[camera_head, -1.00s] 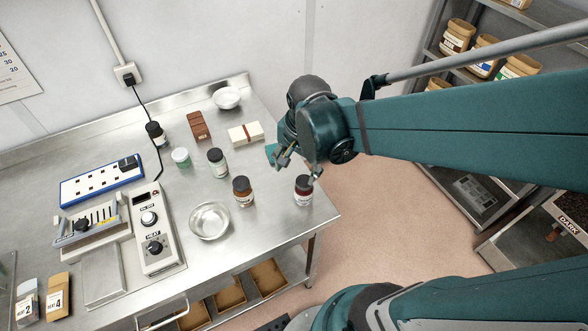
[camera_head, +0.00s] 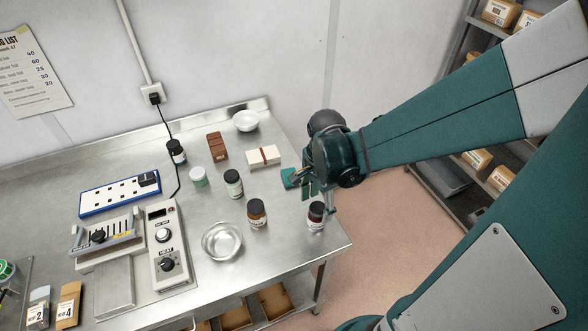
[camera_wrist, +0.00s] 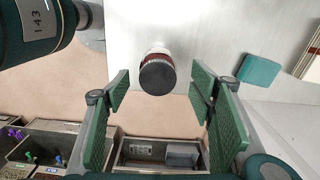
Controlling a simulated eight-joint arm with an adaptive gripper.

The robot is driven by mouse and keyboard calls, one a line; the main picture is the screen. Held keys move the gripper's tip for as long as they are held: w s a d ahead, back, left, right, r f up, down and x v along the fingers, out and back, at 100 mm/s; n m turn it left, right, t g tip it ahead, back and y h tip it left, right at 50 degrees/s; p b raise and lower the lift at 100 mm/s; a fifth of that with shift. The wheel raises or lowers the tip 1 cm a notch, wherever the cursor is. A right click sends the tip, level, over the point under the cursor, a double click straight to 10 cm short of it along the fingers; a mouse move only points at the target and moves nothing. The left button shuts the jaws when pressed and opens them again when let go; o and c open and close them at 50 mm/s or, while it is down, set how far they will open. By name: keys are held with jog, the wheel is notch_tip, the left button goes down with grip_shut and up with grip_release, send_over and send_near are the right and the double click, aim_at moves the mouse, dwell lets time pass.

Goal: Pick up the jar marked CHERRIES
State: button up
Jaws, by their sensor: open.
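A jar of dark red contents with a black lid (camera_head: 316,216) stands upright near the right front corner of the steel table. Its label is too small to read. My gripper (camera_head: 315,192) is open and empty, just above and behind this jar, with one finger beside its lid. In the wrist view the jar's lid (camera_wrist: 157,76) shows between the two spread green finger pads of my gripper (camera_wrist: 160,90), apart from both.
A teal block (camera_head: 289,178) and a pale wrapped block (camera_head: 264,157) lie behind the dark red jar. The table's right edge is close to that jar.

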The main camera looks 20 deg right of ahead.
aim_at(317, 218)
jog(key=shift+f, duration=0.1)
jog(key=shift+f, duration=1.2)
jog(key=shift+s+f+b, duration=0.15)
jog(key=shift+f+b, duration=0.45)
jog(key=shift+f, duration=2)
jog(key=c, duration=1.1)
